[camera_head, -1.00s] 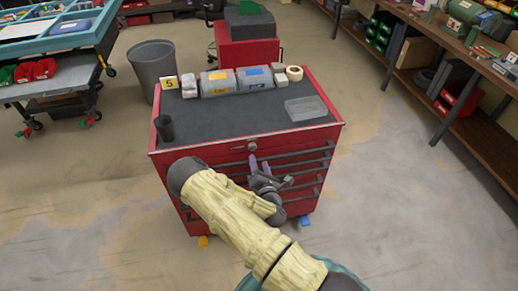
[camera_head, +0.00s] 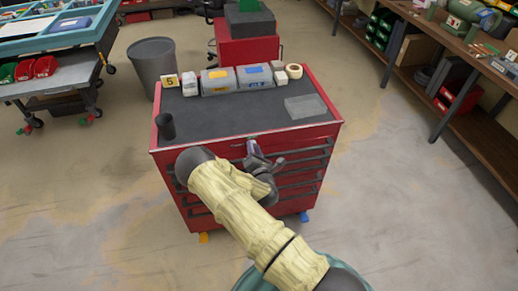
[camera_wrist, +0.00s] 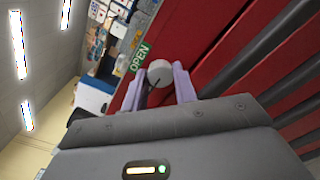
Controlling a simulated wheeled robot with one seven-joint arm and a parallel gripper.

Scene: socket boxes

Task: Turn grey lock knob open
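The grey lock knob (camera_wrist: 160,73) is round, with a dark line on its face. It sits on the red cabinet's front, beside a green label reading OPEN (camera_wrist: 140,57). My gripper (camera_wrist: 162,80) has its two pale purple fingers on either side of the knob, apparently touching it. The gripper is rolled, so the cabinet front looks slanted in the wrist view. In the head view my gripper (camera_head: 254,149) is at the top centre of the cabinet front (camera_head: 215,155). There the fingers hide the knob, and a small bit of green shows.
Drawer handles (camera_head: 305,155) run across the cabinet front below and beside my gripper.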

